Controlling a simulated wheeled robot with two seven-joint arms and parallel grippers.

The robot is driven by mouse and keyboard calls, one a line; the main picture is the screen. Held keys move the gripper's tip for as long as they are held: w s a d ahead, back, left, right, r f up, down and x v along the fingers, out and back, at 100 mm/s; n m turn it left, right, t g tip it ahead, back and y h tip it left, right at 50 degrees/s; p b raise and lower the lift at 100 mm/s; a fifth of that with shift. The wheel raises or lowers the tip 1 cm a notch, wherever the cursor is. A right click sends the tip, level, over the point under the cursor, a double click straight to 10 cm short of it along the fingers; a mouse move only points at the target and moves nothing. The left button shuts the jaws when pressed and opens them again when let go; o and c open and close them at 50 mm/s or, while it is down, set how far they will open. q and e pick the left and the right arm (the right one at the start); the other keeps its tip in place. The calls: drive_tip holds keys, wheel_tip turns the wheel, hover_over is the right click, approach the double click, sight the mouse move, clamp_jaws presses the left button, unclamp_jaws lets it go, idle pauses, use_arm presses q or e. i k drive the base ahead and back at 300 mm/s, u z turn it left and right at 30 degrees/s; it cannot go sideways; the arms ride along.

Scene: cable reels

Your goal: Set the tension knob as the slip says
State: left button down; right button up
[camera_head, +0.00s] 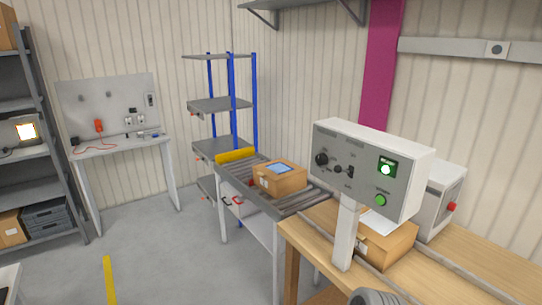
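A grey control box (360,180) stands on a pale post above the wooden bench at the right. Its face carries a large black knob (321,159), smaller dark controls (338,169), a lit green indicator (386,169) and a green button (380,200). The labels and the knob's setting are too small to read. A white sheet (382,222) lies on a cardboard box behind the post, partly hidden by the control box; I cannot tell whether it is the slip.
A roller conveyor (258,204) carries a cardboard box (281,181) with a blue-and-white label. The wooden bench (480,277) holds another cardboard box (390,245) and a grey machine with a red button (452,206). Shelving and a work table stand further left. The grey floor (180,260) between is clear.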

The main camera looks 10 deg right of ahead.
sight(322, 158)
drive_tip(key=z, duration=0.05)
drive_tip(key=i, duration=0.9)
drive_tip(key=z, duration=0.5)
